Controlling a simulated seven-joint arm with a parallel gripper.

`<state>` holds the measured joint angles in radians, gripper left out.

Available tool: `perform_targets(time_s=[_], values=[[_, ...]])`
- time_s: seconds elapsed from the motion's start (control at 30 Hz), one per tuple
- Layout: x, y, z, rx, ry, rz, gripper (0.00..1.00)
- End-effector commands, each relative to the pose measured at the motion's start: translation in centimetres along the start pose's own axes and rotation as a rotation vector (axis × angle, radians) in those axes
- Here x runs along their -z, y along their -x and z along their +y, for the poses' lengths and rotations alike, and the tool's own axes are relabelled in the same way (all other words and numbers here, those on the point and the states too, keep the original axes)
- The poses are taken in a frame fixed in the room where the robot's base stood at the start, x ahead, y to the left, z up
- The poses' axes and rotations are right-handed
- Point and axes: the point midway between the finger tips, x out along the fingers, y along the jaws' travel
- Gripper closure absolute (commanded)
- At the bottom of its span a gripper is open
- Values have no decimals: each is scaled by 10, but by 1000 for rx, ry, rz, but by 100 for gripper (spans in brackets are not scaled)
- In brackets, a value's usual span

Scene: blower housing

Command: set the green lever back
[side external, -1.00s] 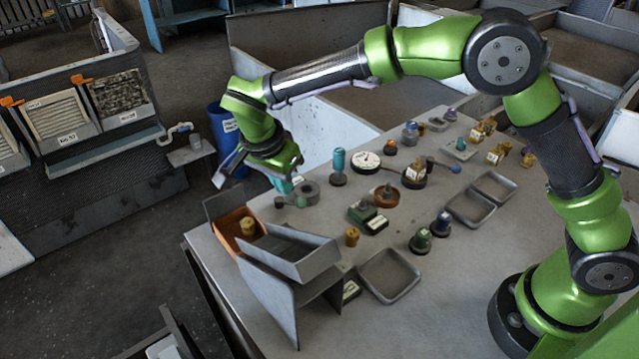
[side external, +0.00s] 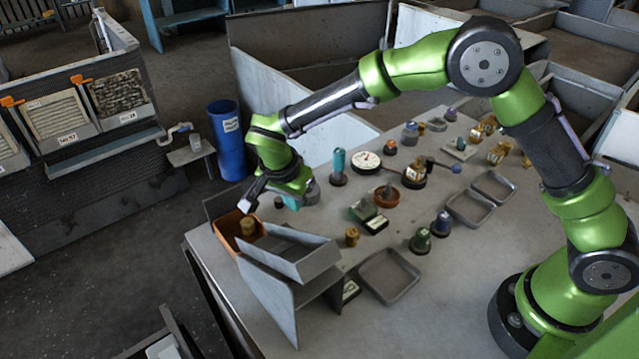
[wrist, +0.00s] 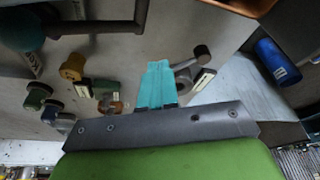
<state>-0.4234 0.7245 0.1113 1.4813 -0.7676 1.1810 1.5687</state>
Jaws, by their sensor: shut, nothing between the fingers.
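My gripper (side external: 292,204) is shut, its teal fingers pressed together and empty. It is low over the far left part of the table, beside a grey round part (side external: 311,193). In the wrist view the fingers (wrist: 157,82) are left of a grey part with a rod (wrist: 188,72) and a small label plate (wrist: 205,79). A green block-shaped fixture (side external: 362,210) with a label plate stands right of my gripper, apart from it; it also shows in the wrist view (wrist: 105,88). I cannot tell for certain which part is the green lever. My gripper hides some of the table near the grey part.
An orange bin (side external: 228,232) and a grey angled tray (side external: 312,262) stand at the table's left edge. A yellow knob (side external: 352,236), a teal-topped post (side external: 339,165) and green and blue knobs (side external: 420,240) stand nearby. An empty grey tray (side external: 389,277) lies in front.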

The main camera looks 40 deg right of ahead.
Motion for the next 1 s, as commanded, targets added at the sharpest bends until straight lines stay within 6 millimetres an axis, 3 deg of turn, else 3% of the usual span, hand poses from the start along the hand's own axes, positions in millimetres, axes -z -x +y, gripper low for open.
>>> perform_targets(time_s=[0.2,0.6,0.77,1.0], values=[[11,-3,6,50,165,1,100],[11,-1,5,53,172,2,100],[12,20,5,57,172,3,100],[11,67,7,58,173,2,100]])
